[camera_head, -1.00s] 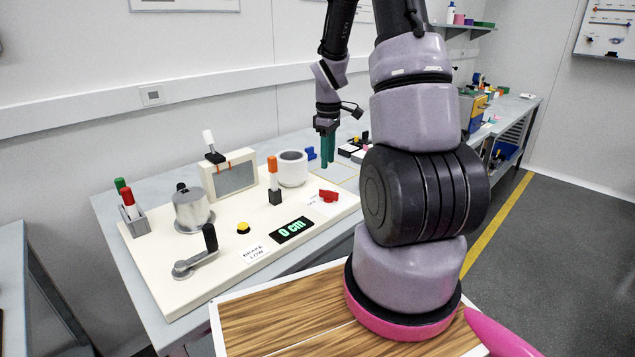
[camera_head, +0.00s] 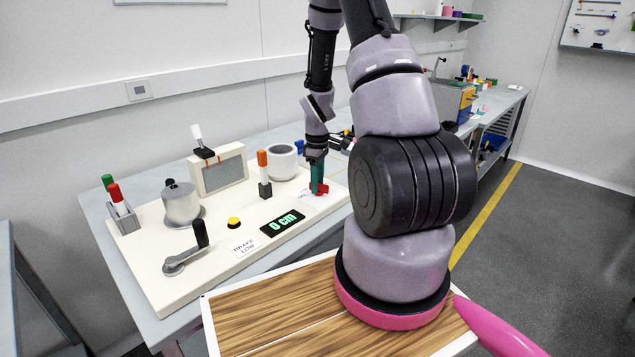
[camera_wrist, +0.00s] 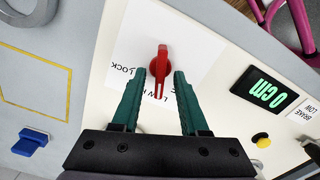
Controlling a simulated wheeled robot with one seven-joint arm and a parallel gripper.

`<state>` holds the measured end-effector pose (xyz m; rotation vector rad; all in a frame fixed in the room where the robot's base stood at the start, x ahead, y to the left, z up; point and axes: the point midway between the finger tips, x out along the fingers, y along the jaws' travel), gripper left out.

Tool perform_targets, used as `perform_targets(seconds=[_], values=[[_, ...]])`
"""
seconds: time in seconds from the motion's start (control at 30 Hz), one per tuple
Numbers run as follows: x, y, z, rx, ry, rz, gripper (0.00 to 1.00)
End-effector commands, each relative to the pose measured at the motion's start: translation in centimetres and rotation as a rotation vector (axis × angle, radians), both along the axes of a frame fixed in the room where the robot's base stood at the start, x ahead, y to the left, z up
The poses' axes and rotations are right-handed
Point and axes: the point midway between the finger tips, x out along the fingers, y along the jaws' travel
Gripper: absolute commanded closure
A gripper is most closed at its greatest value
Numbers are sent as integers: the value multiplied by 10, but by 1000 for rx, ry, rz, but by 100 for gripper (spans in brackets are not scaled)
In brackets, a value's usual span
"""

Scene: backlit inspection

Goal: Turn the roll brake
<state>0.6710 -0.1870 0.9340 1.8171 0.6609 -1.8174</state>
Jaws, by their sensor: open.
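The roll brake is a red knob (camera_wrist: 159,68) on a white label (camera_wrist: 135,50) in the wrist view. The label has printed words, among them what reads as "LOCK" and "LOW". In the head view the red knob (camera_head: 323,188) shows at the right end of the cream board, partly hidden by my fingers. My gripper (camera_wrist: 154,76) is open, with one green finger on each side of the knob. A gap shows between the knob and each finger. In the head view my gripper (camera_head: 318,186) points down at the knob.
The cream board (camera_head: 150,262) also bears a green "0 cm" display (camera_head: 282,222), a yellow button (camera_head: 234,222), a crank (camera_head: 185,255), a metal pot (camera_head: 182,204), a white cylinder (camera_head: 282,163) and an orange-capped marker (camera_head: 263,165). A blue block (camera_wrist: 33,140) lies nearby.

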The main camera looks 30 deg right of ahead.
Motion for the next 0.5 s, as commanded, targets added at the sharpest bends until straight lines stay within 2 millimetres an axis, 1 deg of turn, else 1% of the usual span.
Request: perform_targets(seconds=[0.03,0.07,0.1,0.17,0.2,0.5], values=[[0,0,0,0,0,0,56],[0,0,0,0,0,0,60],[0,0,0,0,0,0,75],[0,0,0,0,0,0,98],[0,0,0,0,0,0,100],[0,0,0,0,0,-14,100]])
